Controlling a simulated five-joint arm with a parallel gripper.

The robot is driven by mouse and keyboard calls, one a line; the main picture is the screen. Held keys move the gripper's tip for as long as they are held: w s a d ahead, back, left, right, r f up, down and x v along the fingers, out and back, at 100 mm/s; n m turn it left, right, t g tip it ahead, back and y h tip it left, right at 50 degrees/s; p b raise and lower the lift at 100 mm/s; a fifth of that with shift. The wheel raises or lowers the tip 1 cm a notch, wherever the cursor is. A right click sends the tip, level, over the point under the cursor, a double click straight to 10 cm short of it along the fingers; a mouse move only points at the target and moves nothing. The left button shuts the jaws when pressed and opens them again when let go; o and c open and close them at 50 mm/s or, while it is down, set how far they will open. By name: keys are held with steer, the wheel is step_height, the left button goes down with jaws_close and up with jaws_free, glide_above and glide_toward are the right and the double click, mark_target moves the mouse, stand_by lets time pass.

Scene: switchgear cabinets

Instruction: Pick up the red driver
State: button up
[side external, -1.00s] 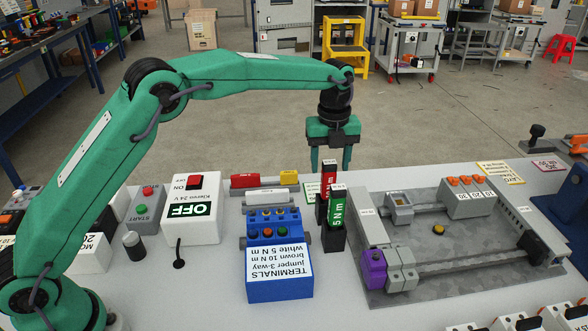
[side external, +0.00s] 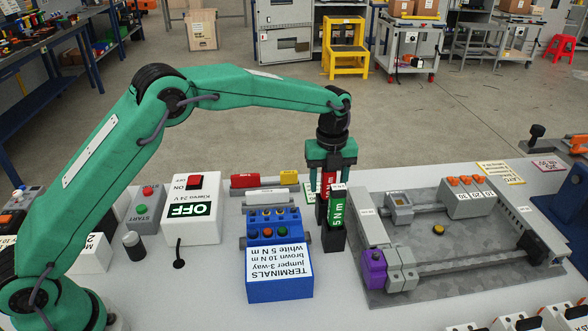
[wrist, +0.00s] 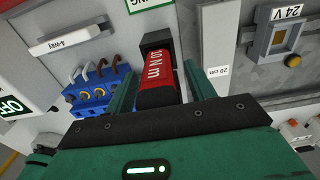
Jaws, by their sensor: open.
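The red driver (side external: 328,183), marked "10 N m" in the wrist view (wrist: 159,70), stands upright in a black holder behind the green driver (side external: 338,206). My gripper (side external: 330,183) is lowered over the red driver. In the wrist view, its two open fingers (wrist: 163,88) stand on either side of the red driver, with a gap visible on the right side. Whether a finger touches the driver cannot be told. The green driver, marked "5 N m", stands in its own black holder just in front and partly hides the red one.
A blue terminals box (side external: 279,277) stands to the left, with the white OFF switch box (side external: 192,222) beyond it. A grey mounting plate with rails (side external: 400,292) lies to the right. A red and yellow piece (side external: 250,180) lies behind the blue box.

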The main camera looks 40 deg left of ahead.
steer(key=shift+c, duration=0.2)
jaws_close()
steer(key=shift+r, duration=0.1)
steer(key=shift+r, duration=4.95)
steer(key=s+a+r, duration=0.5)
steer(key=s+a, duration=0.1)
steer(key=s, duration=0.5)
steer(key=shift+d, duration=0.1)
